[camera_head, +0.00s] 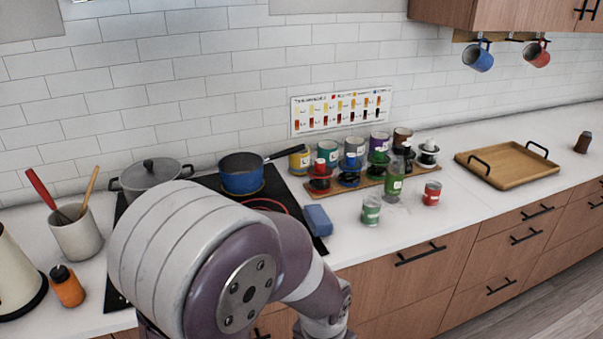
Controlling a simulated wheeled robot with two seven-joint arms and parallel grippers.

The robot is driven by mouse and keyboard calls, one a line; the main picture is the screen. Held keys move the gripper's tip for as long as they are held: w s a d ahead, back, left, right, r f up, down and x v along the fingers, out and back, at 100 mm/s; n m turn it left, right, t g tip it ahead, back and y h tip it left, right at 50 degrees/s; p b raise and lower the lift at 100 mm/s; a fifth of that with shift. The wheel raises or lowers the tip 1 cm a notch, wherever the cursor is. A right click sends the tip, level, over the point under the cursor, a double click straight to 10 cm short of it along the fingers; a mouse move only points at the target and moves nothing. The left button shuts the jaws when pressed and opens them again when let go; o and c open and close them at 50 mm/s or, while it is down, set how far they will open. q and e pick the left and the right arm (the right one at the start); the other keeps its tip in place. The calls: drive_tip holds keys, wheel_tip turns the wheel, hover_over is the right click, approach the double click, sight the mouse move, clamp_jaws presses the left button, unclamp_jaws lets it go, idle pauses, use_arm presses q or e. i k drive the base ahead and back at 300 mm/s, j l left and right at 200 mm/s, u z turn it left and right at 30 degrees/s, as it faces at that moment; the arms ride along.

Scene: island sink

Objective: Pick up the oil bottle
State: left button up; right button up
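A slim green bottle (394,182) with a label and a dark upper part stands upright on the white counter, in front of the wooden board. It looks most like the oil bottle; its label is too small to read. An orange bottle (67,287) with a black cap stands at the far left, by the utensil crock. A large grey and purple link of one of my arms fills the lower left and middle. Neither gripper shows, and nothing touches the green bottle.
Green (371,210) and red (432,193) cans stand close to the green bottle. A wooden board (348,197) with several coloured items is behind it. A blue sponge (318,220), blue pan (241,173) and grey pot (152,175) are left. A wooden tray (506,165) is right.

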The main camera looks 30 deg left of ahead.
sight(396, 168)
drive_tip(key=u, duration=0.6)
drive_tip(key=i+l+u, duration=0.15)
drive_tip(key=i+l, duration=0.25)
drive_tip(key=i+l+u, duration=0.1)
drive_tip(key=i+l, duration=0.3)
drive_tip(key=i+l+u, duration=0.15)
drive_tip(key=i+l, duration=0.2)
drive_tip(key=l, duration=0.25)
